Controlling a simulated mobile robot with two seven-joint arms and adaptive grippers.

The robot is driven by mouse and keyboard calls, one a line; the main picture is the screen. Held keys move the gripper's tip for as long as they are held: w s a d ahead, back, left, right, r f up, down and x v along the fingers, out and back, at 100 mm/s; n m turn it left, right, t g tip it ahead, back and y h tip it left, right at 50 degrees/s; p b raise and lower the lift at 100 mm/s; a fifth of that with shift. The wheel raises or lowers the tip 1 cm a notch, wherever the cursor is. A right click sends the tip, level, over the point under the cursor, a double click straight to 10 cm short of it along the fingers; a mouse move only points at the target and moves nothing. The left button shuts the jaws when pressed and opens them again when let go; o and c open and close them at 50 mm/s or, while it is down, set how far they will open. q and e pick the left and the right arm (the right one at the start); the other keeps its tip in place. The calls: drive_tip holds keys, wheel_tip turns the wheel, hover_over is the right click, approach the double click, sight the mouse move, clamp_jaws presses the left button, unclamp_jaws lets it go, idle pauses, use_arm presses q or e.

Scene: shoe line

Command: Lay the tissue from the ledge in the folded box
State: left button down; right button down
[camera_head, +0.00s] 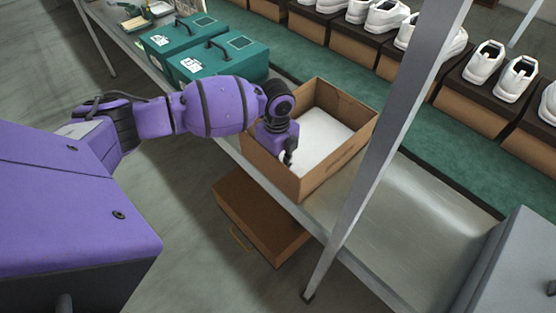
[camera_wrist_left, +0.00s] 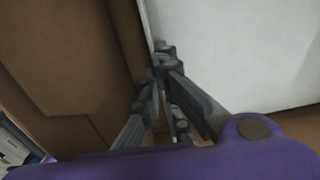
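The folded box (camera_head: 263,160) is an open brown cardboard box standing on the bench near its front edge. The white tissue (camera_head: 322,137) lies flat inside it and covers most of the floor that shows. My left gripper (camera_head: 288,157) reaches down into the box at its near left side. In the left wrist view the fingertips (camera_wrist_left: 163,58) come together at the corner of the white tissue (camera_wrist_left: 235,50), beside the brown box wall (camera_wrist_left: 75,60). They look shut on its edge; the exact contact is partly hidden by the fingers. My right gripper is not in view.
Two teal cases (camera_head: 215,60) stand left of the box. White shoes (camera_head: 487,62) on brown shoe boxes line the back. A grey post (camera_head: 385,140) rises just right of the box. A brown drawer-like box (camera_head: 255,215) sits below. The bench (camera_head: 420,220) right of the post is clear.

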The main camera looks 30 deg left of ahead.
use_arm(q)
drive_tip(key=shift+f, duration=0.35)
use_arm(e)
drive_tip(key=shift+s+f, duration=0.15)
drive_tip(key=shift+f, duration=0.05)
use_arm(q)
drive_tip(key=c, duration=1.9)
unclamp_jaws()
drive_tip(key=shift+o, duration=0.2)
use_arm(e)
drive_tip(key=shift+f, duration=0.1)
use_arm(q)
drive_tip(key=shift+r, duration=0.1)
wheel_tip(320, 180, up, 12)
